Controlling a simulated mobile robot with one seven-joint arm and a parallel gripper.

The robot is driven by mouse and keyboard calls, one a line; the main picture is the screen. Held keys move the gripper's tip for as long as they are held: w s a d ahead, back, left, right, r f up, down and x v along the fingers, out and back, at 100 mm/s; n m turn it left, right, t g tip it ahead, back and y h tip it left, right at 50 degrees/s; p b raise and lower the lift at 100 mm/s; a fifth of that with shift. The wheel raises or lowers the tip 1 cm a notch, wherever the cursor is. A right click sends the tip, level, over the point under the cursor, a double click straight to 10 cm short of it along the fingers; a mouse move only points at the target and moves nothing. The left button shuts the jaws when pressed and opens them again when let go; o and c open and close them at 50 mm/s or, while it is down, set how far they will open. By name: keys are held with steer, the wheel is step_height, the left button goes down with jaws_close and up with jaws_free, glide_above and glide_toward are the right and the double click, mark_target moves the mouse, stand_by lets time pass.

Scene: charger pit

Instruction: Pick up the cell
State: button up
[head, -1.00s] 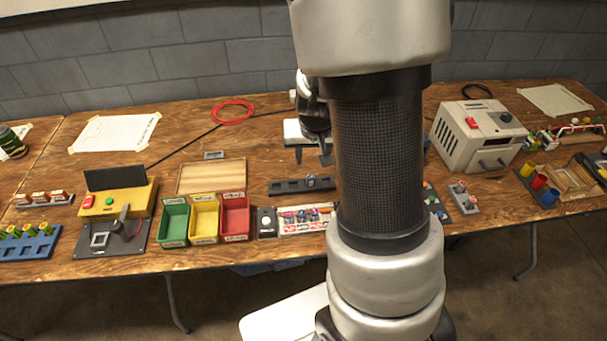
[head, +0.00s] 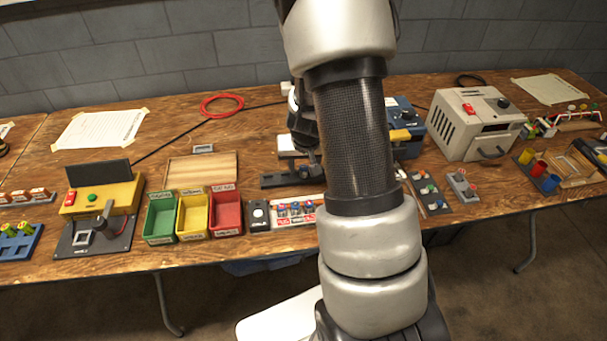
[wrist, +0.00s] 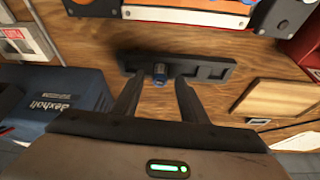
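The cell (wrist: 159,72) is a small blue-and-grey cylinder standing in a slot of a dark slotted tray (wrist: 205,71). In the wrist view my gripper (wrist: 157,80) is open, with one finger on each side of the cell and a gap on both sides. I cannot tell how far above the cell the fingertips are. In the head view the tray (head: 274,181) lies mid-table behind the row of bins, and my arm and gripper cover its right part. The cell is hard to make out there.
Green, yellow and red bins (head: 194,214) stand in front of the tray, left of a holder with several small cells (head: 297,209). A wooden board (head: 200,168) lies to the left. A blue box (wrist: 70,103) is close to my gripper, and a beige machine (head: 474,124) stands right.

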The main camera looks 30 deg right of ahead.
jaws_close()
steer(key=shift+r, duration=0.1)
